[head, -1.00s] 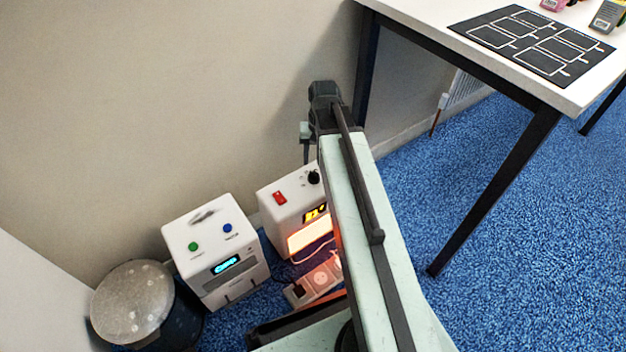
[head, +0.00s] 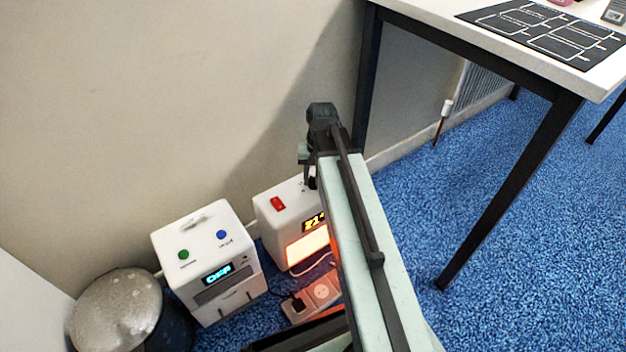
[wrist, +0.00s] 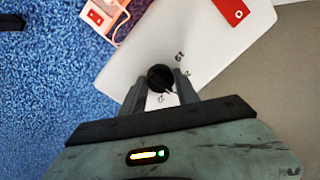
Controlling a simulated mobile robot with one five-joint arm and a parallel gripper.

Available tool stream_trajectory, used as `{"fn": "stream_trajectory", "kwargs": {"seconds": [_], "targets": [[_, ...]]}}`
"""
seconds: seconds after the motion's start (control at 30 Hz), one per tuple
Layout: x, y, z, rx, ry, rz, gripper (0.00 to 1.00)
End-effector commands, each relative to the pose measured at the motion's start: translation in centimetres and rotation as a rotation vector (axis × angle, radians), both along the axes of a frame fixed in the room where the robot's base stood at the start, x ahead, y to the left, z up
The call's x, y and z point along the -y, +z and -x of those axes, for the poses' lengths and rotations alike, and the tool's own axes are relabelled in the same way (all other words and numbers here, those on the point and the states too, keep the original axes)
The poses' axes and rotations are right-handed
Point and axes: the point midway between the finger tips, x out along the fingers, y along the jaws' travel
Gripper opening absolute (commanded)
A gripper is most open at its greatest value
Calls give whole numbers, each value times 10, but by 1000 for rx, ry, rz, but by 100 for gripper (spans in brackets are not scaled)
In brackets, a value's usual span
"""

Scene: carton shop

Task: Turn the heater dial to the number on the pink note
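The white heater (head: 272,212) stands on the floor against the wall, with a glowing orange front panel. Its small yellow display (head: 313,222) is partly hidden by my arm and seems to read 21. The black dial (wrist: 160,77) is on the heater top, with a printed 19 beside it and another mark, too small to read, below it in the wrist view. My gripper (wrist: 161,80) has one finger on each side of the dial; contact is not clear. I see no readable pink note.
A red switch (head: 278,203) is on the heater top. A white box (head: 208,246) with green and blue buttons stands to its left, beside a round metal-lidded bin (head: 118,308). A power strip (head: 318,296) lies in front. A table (head: 470,50) stands at right.

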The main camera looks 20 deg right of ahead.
Motion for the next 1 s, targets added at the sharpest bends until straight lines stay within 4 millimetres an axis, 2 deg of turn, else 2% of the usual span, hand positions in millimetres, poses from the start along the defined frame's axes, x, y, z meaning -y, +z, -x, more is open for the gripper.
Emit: {"fn": "stream_trajectory", "kwargs": {"seconds": [0.03,0.07,0.3,1.0], "targets": [[0,0,0,0,0,0,0],[-8,0,1,0,2,0,0],[0,0,0,2,2,-5,0],[2,0,-2,5,76,0,0]]}}
